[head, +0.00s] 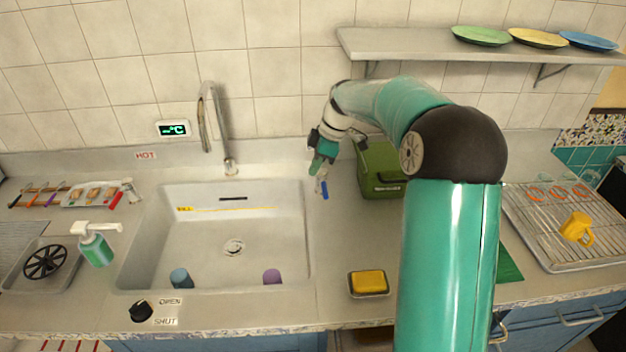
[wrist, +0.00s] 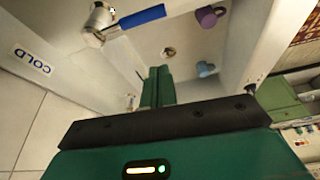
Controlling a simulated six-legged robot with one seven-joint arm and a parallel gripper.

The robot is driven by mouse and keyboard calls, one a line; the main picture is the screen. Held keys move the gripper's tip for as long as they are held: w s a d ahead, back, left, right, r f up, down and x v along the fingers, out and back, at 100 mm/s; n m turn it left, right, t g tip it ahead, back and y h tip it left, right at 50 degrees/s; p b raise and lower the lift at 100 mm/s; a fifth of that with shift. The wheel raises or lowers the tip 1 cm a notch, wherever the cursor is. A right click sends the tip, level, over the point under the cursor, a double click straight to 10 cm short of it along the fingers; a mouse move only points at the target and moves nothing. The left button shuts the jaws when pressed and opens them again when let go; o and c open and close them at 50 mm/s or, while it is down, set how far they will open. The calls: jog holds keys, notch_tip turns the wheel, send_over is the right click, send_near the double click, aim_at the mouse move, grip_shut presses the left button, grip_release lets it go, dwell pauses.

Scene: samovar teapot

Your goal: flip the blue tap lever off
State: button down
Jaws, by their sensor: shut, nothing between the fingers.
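The blue tap lever (head: 324,190) shows in the head view at the counter right of the sink, just below my gripper. In the wrist view the blue lever (wrist: 142,16) extends to the right from a metal tap body (wrist: 97,20) at the top left. My gripper (head: 318,172) points down beside the tap. In the wrist view my gripper (wrist: 158,74) has its green fingers together with nothing between them. The fingertips appear apart from the lever. My own gripper covers part of the tap in the head view.
The sink (head: 215,210) holds a blue cup (head: 181,279) and a purple cup (head: 272,277). A green box (head: 381,172) stands close right of my gripper. The faucet (head: 207,120) rises behind the sink. A yellow sponge (head: 368,281) lies in a dish in front.

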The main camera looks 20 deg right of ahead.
jog(key=shift+v, duration=1.8)
jog(key=s+a+r+m+t+h, duration=0.1)
jog(key=s+a+r+m, duration=0.15)
jog(key=s, duration=0.35)
jog(key=s+a+r+m+h, duration=0.1)
jog(key=s+r+m, duration=0.15)
jog(key=s, duration=0.35)
jog(key=s+a+r+m+t+h, duration=0.1)
jog(key=s+a+r+m, duration=0.1)
jog(key=s+r, duration=0.3)
jog(key=s+f+m+t, duration=0.1)
jog(key=s+f+m, duration=0.1)
jog(key=s, duration=0.6)
jog(key=s+f+m+t, duration=0.1)
jog(key=s+f+m, duration=0.1)
jog(key=s+m, duration=0.3)
jog(key=s, duration=0.4)
jog(key=shift+a+f+m+h, duration=0.25)
jog(key=shift+f+m+h, duration=0.05)
jog(key=shift+f+h, duration=0.1)
jog(key=shift+s, duration=0.1)
